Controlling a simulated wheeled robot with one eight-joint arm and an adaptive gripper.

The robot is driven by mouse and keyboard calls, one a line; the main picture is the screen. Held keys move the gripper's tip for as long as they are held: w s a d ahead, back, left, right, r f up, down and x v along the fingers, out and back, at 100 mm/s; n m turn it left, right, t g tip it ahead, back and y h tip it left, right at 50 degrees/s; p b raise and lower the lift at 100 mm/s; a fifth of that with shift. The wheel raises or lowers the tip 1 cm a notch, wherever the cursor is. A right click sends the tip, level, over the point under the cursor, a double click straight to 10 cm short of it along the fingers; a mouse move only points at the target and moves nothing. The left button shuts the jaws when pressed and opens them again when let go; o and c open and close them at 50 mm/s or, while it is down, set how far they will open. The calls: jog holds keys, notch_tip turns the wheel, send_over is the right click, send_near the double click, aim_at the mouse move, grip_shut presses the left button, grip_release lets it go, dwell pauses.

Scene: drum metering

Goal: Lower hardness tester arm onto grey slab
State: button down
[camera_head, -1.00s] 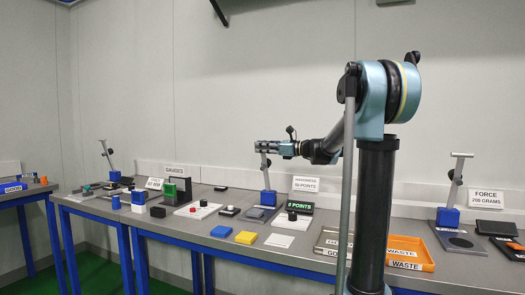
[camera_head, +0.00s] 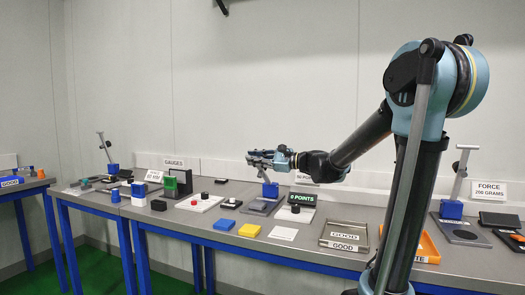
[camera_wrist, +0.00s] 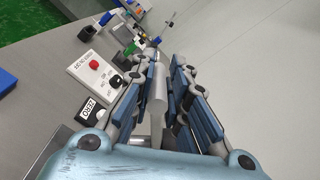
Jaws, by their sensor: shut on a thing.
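The hardness tester stands at the middle of the bench, with a blue block (camera_head: 270,190) on a flat grey base (camera_head: 262,207). My gripper (camera_head: 262,158) is above that block, shut on the bar at the top of the tester's arm. In the wrist view a pale grey bar (camera_wrist: 158,98) lies between the fingers. The fingers hide most of the tester's arm. The grey slab cannot be told apart from the tester's dark base. The green display (camera_head: 302,200) beside the tester reads 0 POINTS.
A GOOD tray (camera_head: 343,236) and an orange waste tray (camera_head: 428,246), partly behind my arm, are to the right. A force tester (camera_head: 452,209) stands far right.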

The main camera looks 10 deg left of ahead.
jog(key=shift+s+a+f+n, duration=0.25)
jog(key=shift+s+f+n, duration=0.9)
jog(key=shift+f, duration=1.15)
jog(key=shift+s+a+f+n, duration=0.3)
jog(key=shift+s+f+n, duration=0.8)
jog(key=shift+f, duration=1.25)
jog(key=shift+s+a+f+n, duration=0.25)
jog(key=shift+s+f+n, duration=0.85)
jog(key=shift+f, duration=1.2)
jog(key=shift+w+n, duration=0.25)
jog(key=c, duration=1.6)
grip_release()
jog(key=shift+d, duration=0.1)
